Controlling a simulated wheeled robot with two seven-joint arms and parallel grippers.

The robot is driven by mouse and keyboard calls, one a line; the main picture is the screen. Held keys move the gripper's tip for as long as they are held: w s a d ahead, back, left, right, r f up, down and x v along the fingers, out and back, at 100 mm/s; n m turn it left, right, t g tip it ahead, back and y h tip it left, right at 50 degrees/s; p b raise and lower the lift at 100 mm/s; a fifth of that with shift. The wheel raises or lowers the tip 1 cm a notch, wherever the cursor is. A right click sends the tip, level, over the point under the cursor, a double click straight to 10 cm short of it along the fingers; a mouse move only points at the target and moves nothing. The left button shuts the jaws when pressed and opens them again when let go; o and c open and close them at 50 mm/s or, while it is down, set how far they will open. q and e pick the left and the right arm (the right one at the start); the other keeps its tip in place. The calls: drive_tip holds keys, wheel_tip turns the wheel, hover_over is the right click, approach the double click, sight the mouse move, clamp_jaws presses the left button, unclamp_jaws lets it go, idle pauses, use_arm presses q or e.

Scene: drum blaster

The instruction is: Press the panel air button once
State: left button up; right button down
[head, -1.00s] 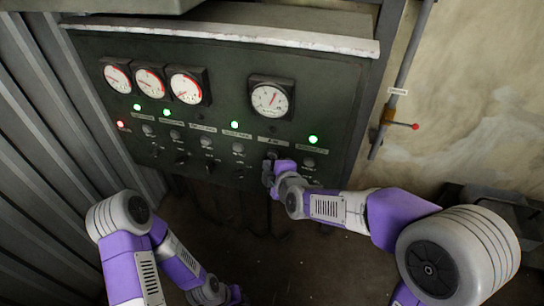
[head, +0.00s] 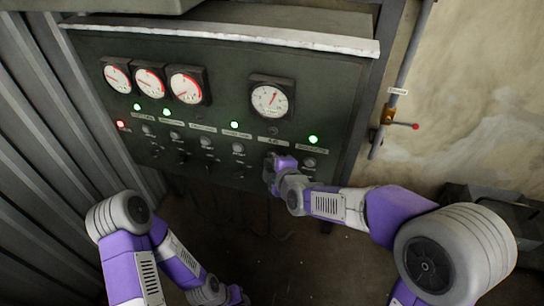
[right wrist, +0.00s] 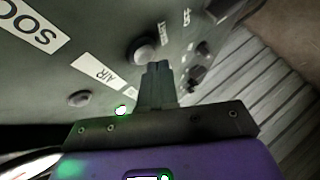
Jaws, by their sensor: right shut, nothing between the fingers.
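The dark green control panel (head: 225,90) fills the upper middle of the head view. Its AIR label (head: 270,141) sits below the single right-hand gauge, and shows again in the right wrist view (right wrist: 103,72). My right gripper (head: 269,168) is at the panel just below that label, shut and empty. In the right wrist view its fingertips (right wrist: 157,66) are close beside a round grey button (right wrist: 143,52) near the AIR label; I cannot tell whether they touch. In the head view the gripper hides this spot. My left arm hangs low; its fingers are not clear.
Green lamps (head: 313,138) and one red lamp (head: 120,124) are lit. A pipe with a red-tipped valve lever (head: 415,126) runs along the wall at right.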

drive_tip(key=shift+w+d, duration=0.15)
drive_tip(key=shift+w, duration=0.3)
idle(0.7)
idle(0.4)
drive_tip(key=shift+s+a+p, duration=0.25)
drive_tip(key=shift+s+p, duration=0.15)
drive_tip(key=shift+s, duration=0.45)
drive_tip(key=s, duration=0.1)
drive_tip(key=s+a+p, duration=0.1)
drive_tip(key=s, duration=0.1)
drive_tip(key=s+p, duration=0.1)
drive_tip(key=shift+s+a, duration=0.25)
drive_tip(key=shift+s, duration=0.1)
idle(0.4)
